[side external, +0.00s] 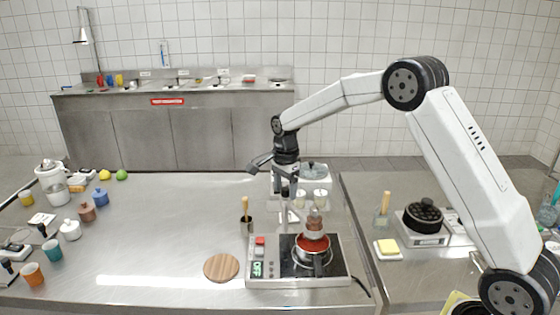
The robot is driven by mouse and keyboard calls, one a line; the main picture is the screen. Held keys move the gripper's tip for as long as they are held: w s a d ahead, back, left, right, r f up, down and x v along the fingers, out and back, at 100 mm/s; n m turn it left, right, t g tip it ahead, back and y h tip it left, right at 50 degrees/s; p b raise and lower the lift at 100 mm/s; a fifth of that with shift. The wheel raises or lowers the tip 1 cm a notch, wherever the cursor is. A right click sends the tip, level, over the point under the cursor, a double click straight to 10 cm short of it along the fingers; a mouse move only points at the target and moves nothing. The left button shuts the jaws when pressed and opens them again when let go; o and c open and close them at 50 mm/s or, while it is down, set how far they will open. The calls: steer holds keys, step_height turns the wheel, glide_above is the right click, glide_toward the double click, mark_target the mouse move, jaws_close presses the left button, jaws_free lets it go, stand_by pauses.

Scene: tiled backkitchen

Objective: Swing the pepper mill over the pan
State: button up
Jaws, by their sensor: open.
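A brown, rounded pepper mill (315,221) shows upright right at the far edge of the pan. I cannot tell whether it stands behind the pan or in it. The small pan (313,257) holds something red and sits on the black hob (291,268), its dark handle toward the camera. My gripper (272,168) is open, above and to the left of the mill and clear of it. Nothing shows between its fingers, though their tips are small and partly blend with the things behind.
A round wooden board (221,267) lies left of the hob. A dark cup with a wooden-handled tool (246,222) stands behind it. White-lidded jars (320,197) stand behind the mill. Mugs and pots crowd the far left. The left-middle steel counter (165,235) is clear.

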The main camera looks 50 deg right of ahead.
steer(key=shift+r, duration=0.1)
steer(key=shift+r, duration=3.8)
steer(key=s+a+n+t, duration=0.1)
steer(key=s+n+t, duration=0.1)
steer(key=s+n, duration=0.1)
steer(key=s+a+n+t, duration=0.1)
steer(key=s+n+t, duration=0.2)
steer(key=s+n, duration=0.1)
steer(key=s+a+n+t, duration=0.1)
steer(key=s+n+t, duration=0.1)
steer(key=s+n, duration=0.2)
steer(key=shift+r+n+h, duration=0.15)
steer(key=shift+n+h, duration=0.15)
steer(key=shift+n, duration=0.2)
steer(key=s+f+n, duration=0.1)
steer(key=s+a, duration=0.1)
steer(key=s+f+n, duration=0.1)
steer(key=s, duration=0.1)
steer(key=shift+a+f+n, duration=0.2)
steer(key=shift+f+n, duration=0.1)
steer(key=shift+f, duration=0.05)
steer(key=s+a+f+n+g, duration=0.3)
steer(key=s+f+n+g, duration=0.1)
steer(key=s+f, duration=0.4)
steer(key=shift+s+a, duration=0.35)
steer(key=shift+s, duration=0.25)
